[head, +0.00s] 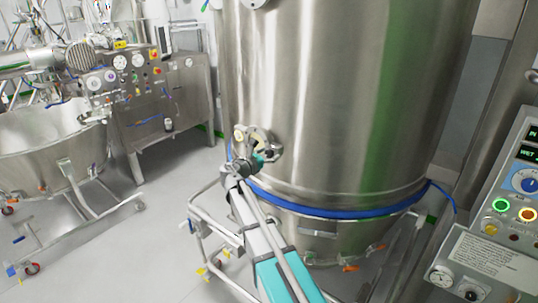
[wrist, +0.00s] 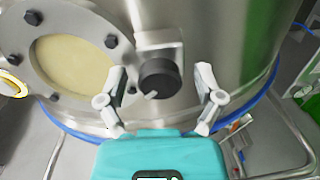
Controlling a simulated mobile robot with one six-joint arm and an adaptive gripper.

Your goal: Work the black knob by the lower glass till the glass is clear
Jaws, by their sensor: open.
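The black knob (wrist: 160,77) sits on a small metal block on the steel vessel wall, right of the lower glass in the wrist view. The lower glass (wrist: 75,66) is a round window in a bolted flange; it looks cloudy beige. My gripper (wrist: 161,102) is open, with one finger on each side of the knob and a gap to both. I cannot tell how deep the fingers reach around it. In the head view, the lower glass flange (head: 258,143) is partly hidden behind my gripper (head: 247,160), and the knob cannot be made out.
The large steel vessel (head: 340,90) has a blue band (head: 330,211) around its lower part. A control panel (head: 500,220) with lit buttons stands at the right. A wheeled steel bowl (head: 50,140) stands at the left, with open floor (head: 165,210) between.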

